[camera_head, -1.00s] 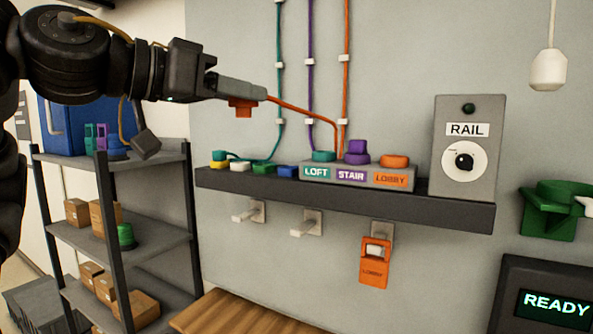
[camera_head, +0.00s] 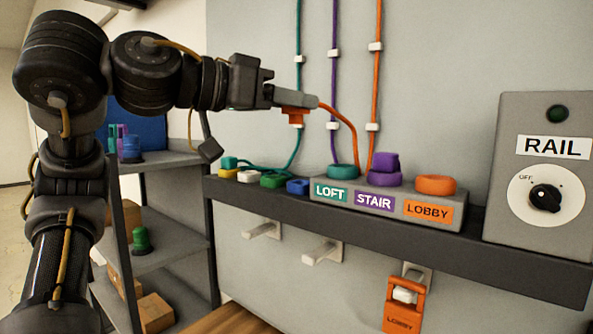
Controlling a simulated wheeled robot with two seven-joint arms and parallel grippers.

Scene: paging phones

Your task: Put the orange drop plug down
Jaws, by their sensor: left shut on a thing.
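My left gripper (camera_head: 300,99) is shut on the orange drop plug (camera_head: 296,117), which shows just under the fingers. An orange cord runs from the fingertips down to behind the socket block (camera_head: 338,206). The plug hangs in the air above the left part of the dark shelf (camera_head: 460,238), clear of it. The block has LOFT, STAIR and LOBBY labels. A teal piece (camera_head: 343,171) sits over LOFT, stacked purple pieces (camera_head: 384,169) over STAIR, and an orange disc (camera_head: 436,184) over LOBBY. My right gripper is not in view.
Small yellow, white, green and blue pieces (camera_head: 272,180) line the shelf's left part. A RAIL box (camera_head: 541,178) with a dial stands at its right. An orange LOBBY tag (camera_head: 402,305) hangs on a peg below; two other pegs (camera_head: 322,252) are bare. A rack (camera_head: 168,252) stands left.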

